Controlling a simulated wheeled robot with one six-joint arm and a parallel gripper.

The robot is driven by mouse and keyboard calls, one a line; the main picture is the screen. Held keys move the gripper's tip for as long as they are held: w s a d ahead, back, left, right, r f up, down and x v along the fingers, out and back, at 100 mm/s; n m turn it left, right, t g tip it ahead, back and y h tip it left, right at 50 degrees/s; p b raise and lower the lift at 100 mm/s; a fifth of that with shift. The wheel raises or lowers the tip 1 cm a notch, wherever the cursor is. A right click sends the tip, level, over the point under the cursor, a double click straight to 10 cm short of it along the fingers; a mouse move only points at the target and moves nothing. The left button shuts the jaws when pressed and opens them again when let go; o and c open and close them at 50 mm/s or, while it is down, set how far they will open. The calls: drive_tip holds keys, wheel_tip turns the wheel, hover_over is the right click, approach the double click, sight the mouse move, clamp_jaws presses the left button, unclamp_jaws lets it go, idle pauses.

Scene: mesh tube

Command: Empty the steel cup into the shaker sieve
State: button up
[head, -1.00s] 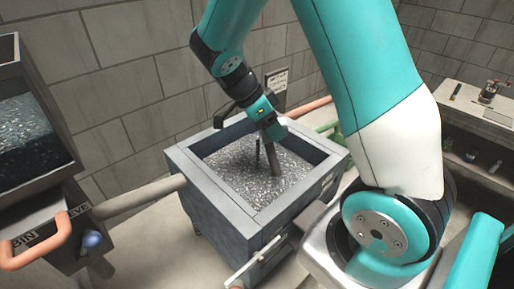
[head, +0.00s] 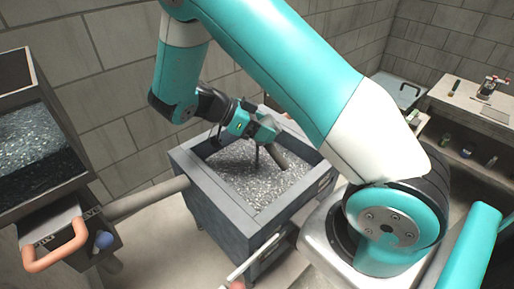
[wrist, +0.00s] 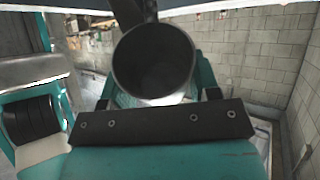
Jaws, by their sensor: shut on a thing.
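The steel cup (wrist: 152,62) shows in the wrist view as a dark grey cylinder with its round mouth towards the camera. Its inside is dark, so I cannot tell what it holds. My gripper (head: 268,151) is shut on the cup above the grey crate (head: 190,180) in the head view. A grey tilted cylinder below the jaws there looks like the cup. The shaker sieve (head: 90,212) appears to be the unit at left, with a partly visible sieve label and a blue knob. Its upper box (head: 20,90) holds grey grains behind a dark front.
The crate is full of grey grains (head: 255,185). An orange handle (head: 55,255) juts from the left unit, and a beige pipe (head: 145,200) runs between it and the crate. A shelf counter (head: 465,110) with small items stands at right. A block wall is behind.

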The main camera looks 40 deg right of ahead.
drive_tip(key=shift+w+a+r+g+h+p, duration=0.15)
drive_tip(key=shift+a+g+h+p, duration=0.1)
drive_tip(key=shift+g+h+p, duration=0.25)
drive_tip(key=b, duration=0.1)
drive_tip(key=t+y+b, duration=0.1)
drive_tip(key=shift+s+d+f+y+b, duration=0.2)
drive_tip(key=shift+d+f+y+b, duration=0.1)
drive_tip(key=shift+d+f+b, duration=0.1)
drive_tip(key=shift+s+d+t+y, duration=0.15)
drive_tip(key=shift+d+t+y, duration=0.05)
drive_tip(key=shift+t+y, duration=0.1)
drive_tip(key=shift+r, duration=0.15)
drive_tip(key=shift+y, duration=0.3)
